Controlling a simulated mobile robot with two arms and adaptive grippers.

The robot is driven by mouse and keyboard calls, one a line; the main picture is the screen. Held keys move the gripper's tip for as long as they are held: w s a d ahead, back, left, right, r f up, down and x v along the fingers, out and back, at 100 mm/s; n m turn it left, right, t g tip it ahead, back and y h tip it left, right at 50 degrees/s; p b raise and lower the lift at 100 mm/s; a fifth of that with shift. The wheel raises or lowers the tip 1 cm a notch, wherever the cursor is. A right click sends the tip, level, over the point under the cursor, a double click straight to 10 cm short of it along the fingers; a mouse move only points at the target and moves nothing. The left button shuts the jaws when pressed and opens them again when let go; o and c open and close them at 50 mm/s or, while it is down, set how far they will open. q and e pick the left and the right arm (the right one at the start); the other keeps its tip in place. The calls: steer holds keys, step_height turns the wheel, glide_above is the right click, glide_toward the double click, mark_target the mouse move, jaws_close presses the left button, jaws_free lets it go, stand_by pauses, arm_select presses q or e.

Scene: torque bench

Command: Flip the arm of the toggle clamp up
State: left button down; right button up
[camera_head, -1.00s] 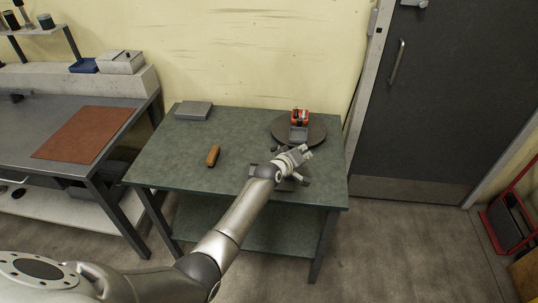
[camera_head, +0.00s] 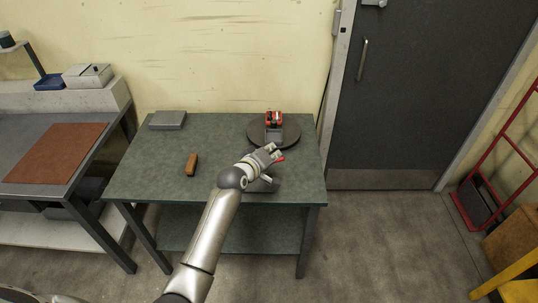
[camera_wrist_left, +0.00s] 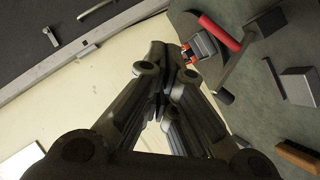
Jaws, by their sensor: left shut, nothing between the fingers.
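The toggle clamp (camera_head: 264,186) is on the green table's front right part, mostly hidden under my left wrist. Its red handle (camera_head: 281,158) shows just beside the fingers in the head view. In the left wrist view the red handle (camera_wrist_left: 220,32) lies to the right of the fingertips, apart from them in the picture. I cannot tell if they touch or how far the arm is raised. My left gripper (camera_head: 274,150) is shut and empty; its fingers (camera_wrist_left: 160,55) come together in the wrist view. My right gripper is not in view.
A red-and-grey part (camera_head: 273,119) stands on a dark round plate (camera_head: 290,137) behind the gripper. The table's middle is clear.

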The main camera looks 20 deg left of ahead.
arm_select(q)
steer(key=shift+d+r+v, duration=0.15)
steer(key=shift+v, duration=0.7)
steer(key=shift+d+r+v, duration=0.15)
steer(key=shift+v, duration=0.75)
steer(key=shift+a, duration=0.1)
